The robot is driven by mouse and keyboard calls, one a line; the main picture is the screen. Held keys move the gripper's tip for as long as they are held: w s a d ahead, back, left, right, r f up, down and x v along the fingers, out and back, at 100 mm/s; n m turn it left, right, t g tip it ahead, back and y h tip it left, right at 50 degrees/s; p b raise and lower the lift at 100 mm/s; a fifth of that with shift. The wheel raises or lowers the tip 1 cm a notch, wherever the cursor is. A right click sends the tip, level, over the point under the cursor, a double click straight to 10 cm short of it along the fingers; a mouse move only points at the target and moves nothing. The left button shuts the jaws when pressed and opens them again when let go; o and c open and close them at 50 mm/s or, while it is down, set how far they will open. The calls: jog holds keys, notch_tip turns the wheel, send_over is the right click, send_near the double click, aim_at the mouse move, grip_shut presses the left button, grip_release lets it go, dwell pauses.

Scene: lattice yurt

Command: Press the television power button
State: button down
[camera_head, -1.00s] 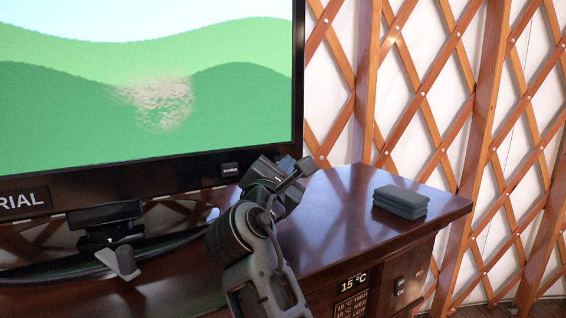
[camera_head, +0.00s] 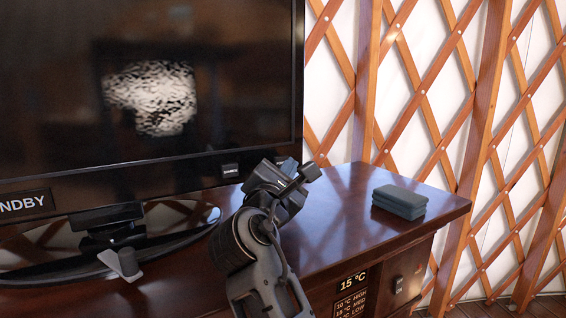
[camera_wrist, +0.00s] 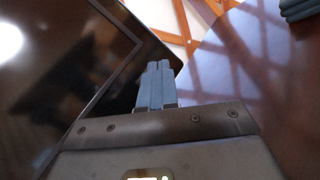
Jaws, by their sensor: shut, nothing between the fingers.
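The television (camera_head: 120,130) stands on a dark wooden cabinet, its screen dark with a pale reflection. My gripper (camera_head: 289,165) is just right of that button, by the lower right corner of the television. In the wrist view its blue fingers (camera_wrist: 155,86) are shut together, empty, pointing past the bezel edge (camera_wrist: 110,75). I cannot tell whether the fingertips touch the television, and no power button is clearly visible.
Folded dark cloths (camera_head: 400,201) lie on the right of the cabinet top (camera_head: 340,215). A temperature panel (camera_head: 352,290) and a switch (camera_head: 399,285) are on the cabinet front. The lattice wall (camera_head: 440,100) stands behind.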

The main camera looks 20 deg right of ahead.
jog(key=s+p, duration=0.3)
jog(key=s, duration=0.3)
jog(key=shift+d, duration=0.45)
dwell(0.5)
